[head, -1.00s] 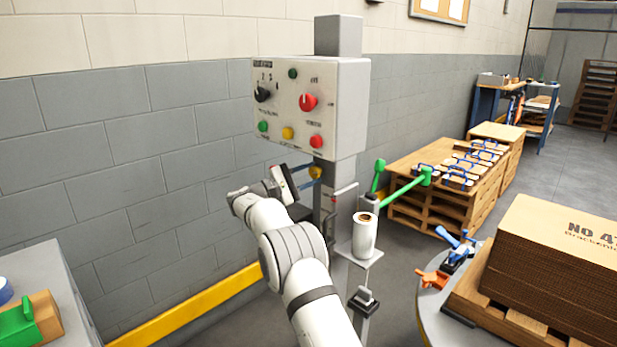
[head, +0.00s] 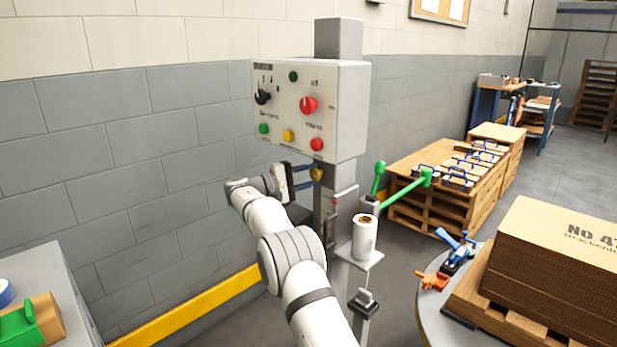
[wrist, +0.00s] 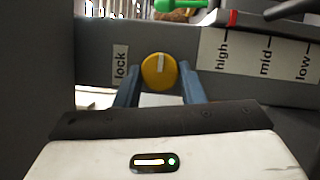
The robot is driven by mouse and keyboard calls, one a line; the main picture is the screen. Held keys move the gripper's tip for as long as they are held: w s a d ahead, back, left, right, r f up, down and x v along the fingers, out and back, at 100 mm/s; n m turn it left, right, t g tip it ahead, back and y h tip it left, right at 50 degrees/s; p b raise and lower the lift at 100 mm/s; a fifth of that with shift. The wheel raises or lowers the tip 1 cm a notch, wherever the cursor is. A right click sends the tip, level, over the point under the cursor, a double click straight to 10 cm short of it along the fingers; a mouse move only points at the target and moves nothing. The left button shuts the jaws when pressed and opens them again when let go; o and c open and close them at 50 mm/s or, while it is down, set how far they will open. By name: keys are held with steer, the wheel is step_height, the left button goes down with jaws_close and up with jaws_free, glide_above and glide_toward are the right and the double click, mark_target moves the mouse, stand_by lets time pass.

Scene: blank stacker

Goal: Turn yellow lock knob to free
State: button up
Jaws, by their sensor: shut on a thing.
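The yellow lock knob (wrist: 155,74) sits on a grey panel in the wrist view, between my gripper's two blue fingers. Its white pointer line stands nearly upright in the picture. A "lock" label (wrist: 120,65) is to its left. My gripper (wrist: 160,88) is shut on the knob, with a finger at each side; the exact contact is partly hidden. In the head view the knob (head: 317,174) shows small below the control box, with my gripper (head: 308,178) reaching it from the left.
A control box (head: 345,110) with other knobs and buttons is above. A scale marked high, mid and low (wrist: 262,58) is right of the knob. A white cup (head: 364,238) stands on a small shelf, and green-ended levers (head: 405,190) stick out at the right.

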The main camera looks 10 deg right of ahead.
steer(key=shift+f, duration=0.15)
steer(key=o, duration=1)
steer(key=p+v, duration=0.1)
steer(key=v, duration=0.7)
steer(key=shift+p, duration=0.3)
